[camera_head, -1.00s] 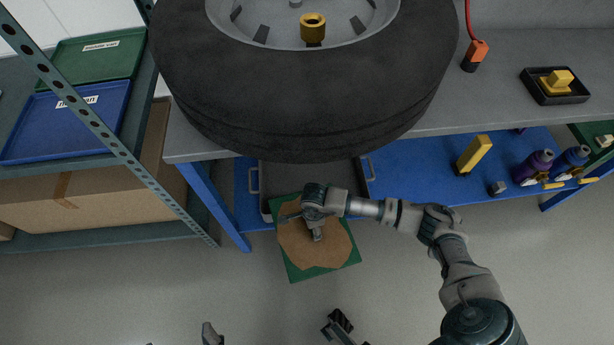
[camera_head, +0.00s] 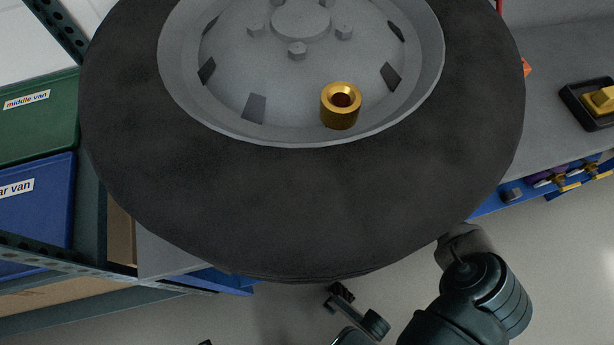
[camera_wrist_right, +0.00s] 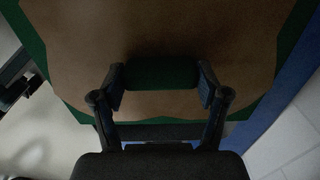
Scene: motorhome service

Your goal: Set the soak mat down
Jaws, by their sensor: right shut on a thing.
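The soak mat (camera_wrist_right: 75,38) fills much of the right wrist view, with a brown face and green edges. A green grip bar (camera_wrist_right: 162,73) crosses it. My right gripper (camera_wrist_right: 162,80) is shut on this bar, with one finger at each end. In the head view my right arm runs from the lower right up to the tyre's lower right edge. The mat and my right gripper are hidden there behind the tyre. I cannot tell whether the mat touches a surface. My left gripper does not show clearly in either view.
A large wheel with a black tyre (camera_head: 300,215) covers the middle of the head view. A brass fitting (camera_head: 340,110) sits on its rim. A green bin (camera_head: 40,125) and a blue bin (camera_head: 35,215) stand on the left rack. A blue strip (camera_wrist_right: 285,90) runs along the mat's right side.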

